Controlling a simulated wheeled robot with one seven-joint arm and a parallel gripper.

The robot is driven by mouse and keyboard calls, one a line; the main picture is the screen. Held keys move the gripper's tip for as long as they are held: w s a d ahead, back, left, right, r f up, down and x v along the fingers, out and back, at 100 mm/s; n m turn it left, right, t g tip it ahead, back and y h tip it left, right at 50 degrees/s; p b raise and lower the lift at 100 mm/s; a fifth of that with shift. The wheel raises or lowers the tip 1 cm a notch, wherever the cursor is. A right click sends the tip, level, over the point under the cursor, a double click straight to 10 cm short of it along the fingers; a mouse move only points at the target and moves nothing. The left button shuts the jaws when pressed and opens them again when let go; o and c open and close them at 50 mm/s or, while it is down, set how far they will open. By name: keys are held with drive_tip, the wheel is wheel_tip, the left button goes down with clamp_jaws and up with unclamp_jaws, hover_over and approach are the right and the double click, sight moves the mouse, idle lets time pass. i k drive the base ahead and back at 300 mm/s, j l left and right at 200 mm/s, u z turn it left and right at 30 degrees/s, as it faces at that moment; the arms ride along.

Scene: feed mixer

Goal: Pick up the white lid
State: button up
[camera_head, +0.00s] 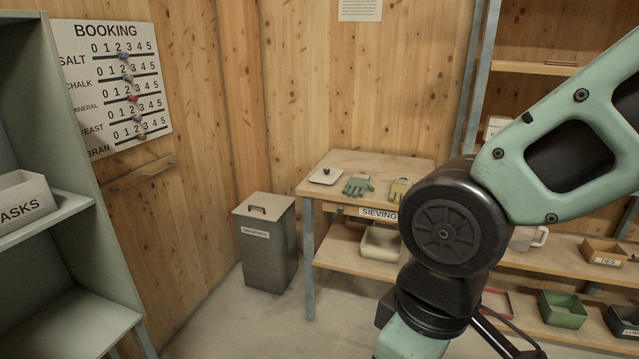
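The white lid (325,176) is a flat, pale square with a small dark knob on top. It lies at the left end of the wooden sieving table (352,162), near the table's left edge. A green-grey glove (357,186) lies just to its right, and a yellowish glove (399,191) lies further right, partly behind my arm. My arm crosses the right side of the view and bends down past the bottom edge. My gripper is not clearly in view, and nothing of mine touches the lid.
A grey lidded bin (266,246) stands left of the table. A pale tub (381,243) sits on the table's lower shelf. A grey-green shelf unit (75,318) with a white box (22,205) is at the left. Open floor (235,325) lies in front of the bin.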

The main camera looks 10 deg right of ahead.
sight(326, 176)
drive_tip(key=i+l, duration=0.15)
drive_tip(key=i, duration=0.15)
drive_tip(key=i+l, duration=0.15)
drive_tip(key=i+j, duration=0.15)
drive_tip(key=i, duration=0.6)
drive_tip(key=i+j+u, duration=0.1)
drive_tip(key=i, duration=0.6)
drive_tip(key=i+j, duration=0.2)
drive_tip(key=i, duration=0.55)
drive_tip(key=u, duration=0.05)
